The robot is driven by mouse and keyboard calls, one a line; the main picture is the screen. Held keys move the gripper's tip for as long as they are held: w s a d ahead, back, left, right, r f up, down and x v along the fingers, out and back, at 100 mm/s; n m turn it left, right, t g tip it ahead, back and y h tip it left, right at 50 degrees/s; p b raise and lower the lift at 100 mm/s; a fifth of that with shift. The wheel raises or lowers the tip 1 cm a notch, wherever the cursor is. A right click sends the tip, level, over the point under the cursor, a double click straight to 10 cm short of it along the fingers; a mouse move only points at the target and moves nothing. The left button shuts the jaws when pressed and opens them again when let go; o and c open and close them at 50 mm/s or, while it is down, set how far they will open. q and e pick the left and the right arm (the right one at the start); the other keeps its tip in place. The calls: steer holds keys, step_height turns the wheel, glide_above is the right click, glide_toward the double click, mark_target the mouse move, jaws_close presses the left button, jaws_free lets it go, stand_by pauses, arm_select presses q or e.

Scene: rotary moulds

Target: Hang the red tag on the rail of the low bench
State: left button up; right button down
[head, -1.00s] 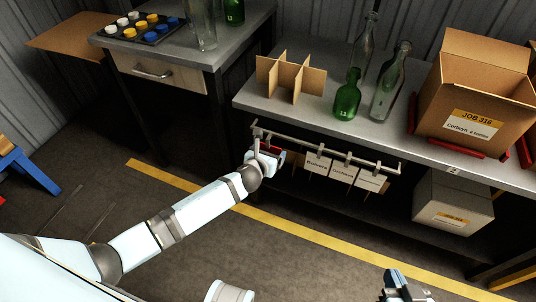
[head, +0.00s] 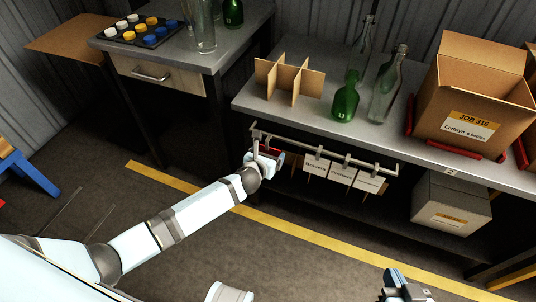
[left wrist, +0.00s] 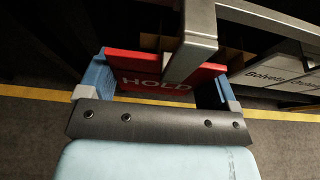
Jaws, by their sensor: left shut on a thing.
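The red tag (head: 270,151) is in my left gripper (head: 266,157), by the left end of the rail (head: 325,146) under the low bench's front edge (head: 350,141). In the left wrist view the tag (left wrist: 133,63), lettered HOLD, lies between the blue fingers of my left gripper (left wrist: 150,82), which is shut on it. A grey bar (left wrist: 200,30) crosses in front of the tag's upper part. I cannot tell whether the tag touches or hangs on the rail. My right gripper (head: 398,283) is at the bottom right, away from the bench; its jaws are unclear.
Several white tags (head: 341,173) hang on the rail just right of my left gripper. Bottles (head: 345,101), a cardboard divider (head: 290,80) and a box (head: 478,95) stand on the bench. Another box (head: 452,203) is on the shelf below. The floor in front is clear.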

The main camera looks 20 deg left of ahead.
mark_target(272, 150)
arm_select(q)
steer(key=shift+w, duration=0.15)
steer(key=shift+w, duration=1.55)
steer(key=shift+f, duration=0.6)
steer(key=o, duration=0.7)
steer(key=shift+o, duration=0.2)
